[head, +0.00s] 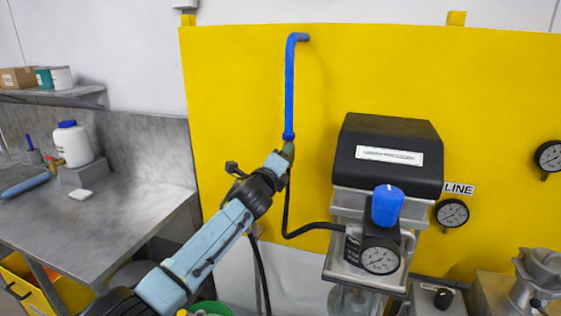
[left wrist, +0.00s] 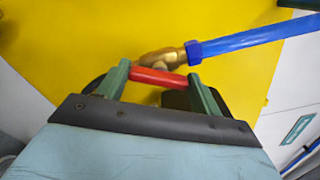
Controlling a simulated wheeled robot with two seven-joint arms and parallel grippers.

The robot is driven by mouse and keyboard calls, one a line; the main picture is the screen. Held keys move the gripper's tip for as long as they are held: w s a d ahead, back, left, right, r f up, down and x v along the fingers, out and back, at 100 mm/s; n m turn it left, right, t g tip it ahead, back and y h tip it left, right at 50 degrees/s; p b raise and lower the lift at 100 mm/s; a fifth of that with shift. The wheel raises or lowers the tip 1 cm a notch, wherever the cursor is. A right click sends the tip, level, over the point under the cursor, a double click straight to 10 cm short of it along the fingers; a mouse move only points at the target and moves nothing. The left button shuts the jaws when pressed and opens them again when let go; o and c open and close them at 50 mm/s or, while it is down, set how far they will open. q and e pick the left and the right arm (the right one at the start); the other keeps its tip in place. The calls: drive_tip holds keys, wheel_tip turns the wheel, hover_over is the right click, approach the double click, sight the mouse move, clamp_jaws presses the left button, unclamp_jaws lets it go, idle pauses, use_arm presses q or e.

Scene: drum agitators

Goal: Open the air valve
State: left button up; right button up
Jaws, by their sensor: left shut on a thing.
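The air valve is a brass fitting (left wrist: 168,58) at the end of a blue pipe (left wrist: 245,42), with a red lever handle (left wrist: 158,78). In the head view the blue pipe (head: 290,95) runs down the yellow panel to my left gripper (head: 287,152). My left gripper (left wrist: 160,82) is shut on the red handle, its green fingers at the handle's two ends. In the wrist view the handle lies beside the brass body, slightly angled to the pipe's line. In the head view my gripper hides most of the valve. My right gripper is not in view.
A black hose (head: 286,215) runs from below the valve to a regulator with a blue knob (head: 387,205) and gauge. A black-topped machine (head: 388,150) stands right of the valve. A metal bench (head: 120,215) with a white bottle (head: 73,145) is at left.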

use_arm(q)
drive_tip(key=n, duration=0.5)
drive_tip(key=shift+f+n, duration=0.15)
drive_tip(key=shift+n, duration=0.25)
idle(0.4)
drive_tip(key=o, duration=1)
drive_tip(key=shift+s, duration=0.15)
drive_tip(key=v, duration=1.3)
drive_tip(key=shift+b, duration=0.4)
